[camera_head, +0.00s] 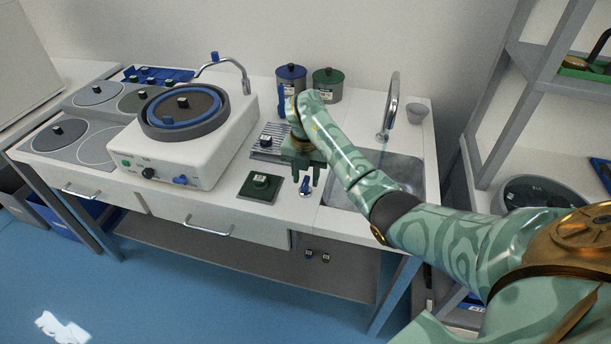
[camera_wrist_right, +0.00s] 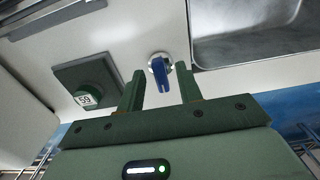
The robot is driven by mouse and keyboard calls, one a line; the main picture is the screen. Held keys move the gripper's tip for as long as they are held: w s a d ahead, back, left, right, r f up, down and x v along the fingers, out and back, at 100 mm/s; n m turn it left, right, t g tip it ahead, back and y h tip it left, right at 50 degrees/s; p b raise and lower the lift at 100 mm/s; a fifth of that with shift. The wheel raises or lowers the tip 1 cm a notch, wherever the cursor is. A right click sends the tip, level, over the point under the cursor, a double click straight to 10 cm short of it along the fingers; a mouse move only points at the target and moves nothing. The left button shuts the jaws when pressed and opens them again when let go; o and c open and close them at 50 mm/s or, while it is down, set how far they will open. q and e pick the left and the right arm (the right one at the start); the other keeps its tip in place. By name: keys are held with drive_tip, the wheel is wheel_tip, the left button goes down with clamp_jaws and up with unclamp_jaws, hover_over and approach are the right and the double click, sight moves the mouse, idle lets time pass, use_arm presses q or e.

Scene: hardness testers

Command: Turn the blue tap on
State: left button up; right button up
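The blue tap (camera_head: 305,188) is a small blue lever on a round metal base on the white counter, left of the sink. In the right wrist view the blue tap (camera_wrist_right: 161,79) appears in the gap between my fingertips. My right gripper (camera_head: 307,177) is open and empty, pointing down just above and behind the tap. Its two green fingers also show in the right wrist view (camera_wrist_right: 159,82), apart on either side of the tap. I cannot tell whether they touch it. My left gripper is not in view.
A green pad with a knobbed weight (camera_head: 260,186) lies left of the tap. The white polishing machine (camera_head: 190,140) stands further left. The sink (camera_head: 400,172) with its tall spout (camera_head: 391,106) is to the right. Blue (camera_head: 291,79) and green (camera_head: 327,84) canisters stand behind.

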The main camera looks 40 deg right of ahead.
clamp_jaws()
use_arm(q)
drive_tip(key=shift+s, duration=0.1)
